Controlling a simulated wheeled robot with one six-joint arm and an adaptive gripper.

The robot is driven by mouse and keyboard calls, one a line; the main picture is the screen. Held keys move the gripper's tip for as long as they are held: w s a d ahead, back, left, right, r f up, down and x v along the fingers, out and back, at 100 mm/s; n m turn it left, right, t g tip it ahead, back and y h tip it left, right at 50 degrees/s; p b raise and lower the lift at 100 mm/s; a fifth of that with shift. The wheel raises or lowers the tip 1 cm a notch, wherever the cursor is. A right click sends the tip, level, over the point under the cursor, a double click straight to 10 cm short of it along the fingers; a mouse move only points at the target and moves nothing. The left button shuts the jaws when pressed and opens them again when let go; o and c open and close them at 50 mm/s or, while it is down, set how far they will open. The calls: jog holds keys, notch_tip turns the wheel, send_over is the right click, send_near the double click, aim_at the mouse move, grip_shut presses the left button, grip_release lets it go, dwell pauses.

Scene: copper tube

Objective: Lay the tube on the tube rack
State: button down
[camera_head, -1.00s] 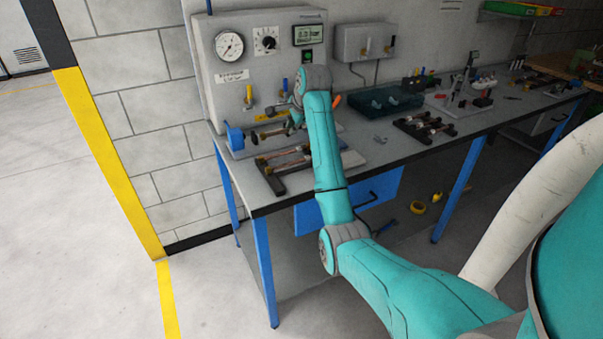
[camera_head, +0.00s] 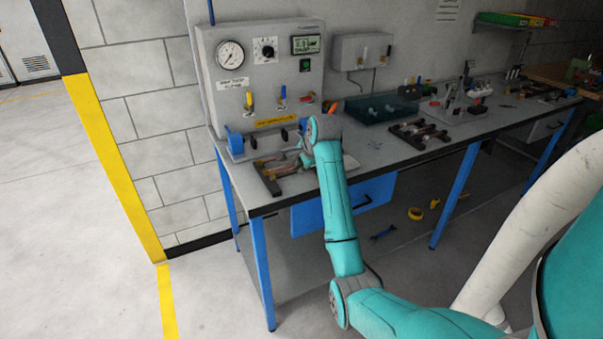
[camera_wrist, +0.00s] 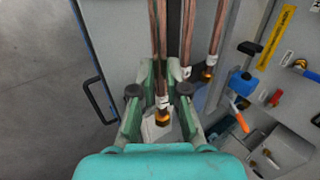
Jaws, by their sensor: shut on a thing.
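My gripper (camera_wrist: 158,92) is shut on a copper tube (camera_wrist: 159,40) with a brass end fitting, seen between the green fingers in the wrist view. The tube points away from me, roughly parallel to two other copper tubes (camera_wrist: 216,35) on its right. In the head view my gripper (camera_head: 306,156) is low over the right end of the black tube rack (camera_head: 268,183) at the bench's left end. My arm and gripper hide part of the rack and the held tube. I cannot tell whether the held tube touches the rack.
Behind the rack stands a grey test panel (camera_head: 262,70) with a gauge, coloured valve handles and a blue clamp fixture (camera_head: 235,141). A second black rack (camera_head: 420,135) and a dark teal tray (camera_head: 380,110) lie further right. A blue drawer (camera_head: 345,203) is under the bench.

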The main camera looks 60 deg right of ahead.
jog(key=shift+f, duration=1.4)
jog(key=c, duration=1.2)
grip_release()
jog(key=shift+f, duration=0.1)
jog(key=shift+s+r, duration=0.1)
jog(key=shift+r, duration=0.2)
jog(key=v, duration=1.1)
jog(key=shift+s+a+r, duration=0.1)
jog(key=shift+s+r, duration=0.05)
jog(key=shift+r, duration=0.15)
